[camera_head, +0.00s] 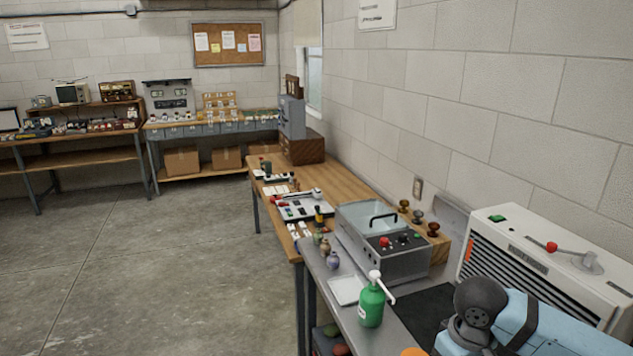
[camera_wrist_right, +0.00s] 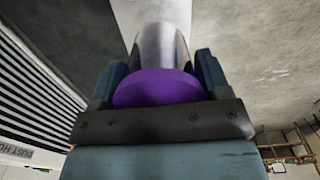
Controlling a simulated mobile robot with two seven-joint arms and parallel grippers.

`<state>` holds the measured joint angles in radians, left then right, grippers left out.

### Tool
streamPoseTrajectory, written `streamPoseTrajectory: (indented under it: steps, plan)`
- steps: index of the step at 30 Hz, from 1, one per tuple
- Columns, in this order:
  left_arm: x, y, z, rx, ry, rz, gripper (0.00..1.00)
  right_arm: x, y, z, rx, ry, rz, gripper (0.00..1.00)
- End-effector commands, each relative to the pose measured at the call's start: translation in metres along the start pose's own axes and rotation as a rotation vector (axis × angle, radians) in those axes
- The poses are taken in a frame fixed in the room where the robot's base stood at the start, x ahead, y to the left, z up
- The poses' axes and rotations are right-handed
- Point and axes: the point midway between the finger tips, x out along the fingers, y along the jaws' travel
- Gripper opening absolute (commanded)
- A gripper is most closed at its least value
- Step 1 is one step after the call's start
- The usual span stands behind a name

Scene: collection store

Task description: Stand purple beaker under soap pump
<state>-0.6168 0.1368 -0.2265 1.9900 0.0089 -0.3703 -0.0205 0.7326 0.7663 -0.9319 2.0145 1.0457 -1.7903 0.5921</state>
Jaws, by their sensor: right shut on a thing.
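The soap pump (camera_head: 371,306) is a green bottle with a white pump head and a spout pointing right and down. It stands on the grey counter at the lower middle of the head view. The purple beaker (camera_wrist_right: 158,90) fills the middle of the right wrist view, with a purple near part and a shiny grey cylinder beyond. My right gripper (camera_wrist_right: 160,72) is shut on it, one finger on each side. In the head view only my right arm shows at the lower right; its gripper and the beaker are out of frame. My left gripper is not in view.
A white tray (camera_head: 346,290) lies left of the pump, and a dark mat (camera_head: 425,312) lies right of it. A grey lidded bath (camera_head: 385,245) stands behind. A white vented machine (camera_head: 540,262) stands right. Small jars (camera_head: 331,258) line the counter's left edge. Open floor lies left.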

Motion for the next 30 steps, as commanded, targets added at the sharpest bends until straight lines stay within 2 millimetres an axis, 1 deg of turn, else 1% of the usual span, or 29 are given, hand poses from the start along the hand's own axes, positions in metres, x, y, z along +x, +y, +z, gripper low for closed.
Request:
streamPoseTrajectory:
  steps: [3, 6, 9, 14, 17, 20, 23, 26, 30]
  plan:
    - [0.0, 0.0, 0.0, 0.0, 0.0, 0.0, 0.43, 0.004, -0.003, 0.004, 0.171, 0.0, -0.001, 0.45]
    - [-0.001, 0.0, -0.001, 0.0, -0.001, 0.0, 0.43, 0.006, -0.004, 0.006, 0.283, 0.001, -0.001, 0.45]
    - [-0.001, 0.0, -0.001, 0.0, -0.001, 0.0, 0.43, 0.007, -0.005, 0.007, 0.356, 0.002, -0.001, 0.45]
    - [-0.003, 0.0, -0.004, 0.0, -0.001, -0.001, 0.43, 0.004, -0.006, 0.008, 0.405, 0.002, 0.0, 0.45]
    - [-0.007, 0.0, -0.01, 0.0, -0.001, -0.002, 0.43, -0.006, -0.006, 0.008, 0.408, 0.002, 0.0, 0.45]
    - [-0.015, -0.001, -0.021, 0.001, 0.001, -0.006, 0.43, -0.022, -0.006, 0.008, 0.407, 0.003, -0.001, 0.45]
    - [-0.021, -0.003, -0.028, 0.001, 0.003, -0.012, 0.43, -0.032, -0.006, 0.008, 0.407, 0.002, -0.001, 0.45]
    - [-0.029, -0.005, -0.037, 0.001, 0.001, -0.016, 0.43, -0.049, -0.006, 0.008, 0.406, 0.003, -0.001, 0.45]
    - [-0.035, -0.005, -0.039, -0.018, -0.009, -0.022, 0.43, -0.061, -0.005, 0.008, 0.406, 0.002, -0.001, 0.45]
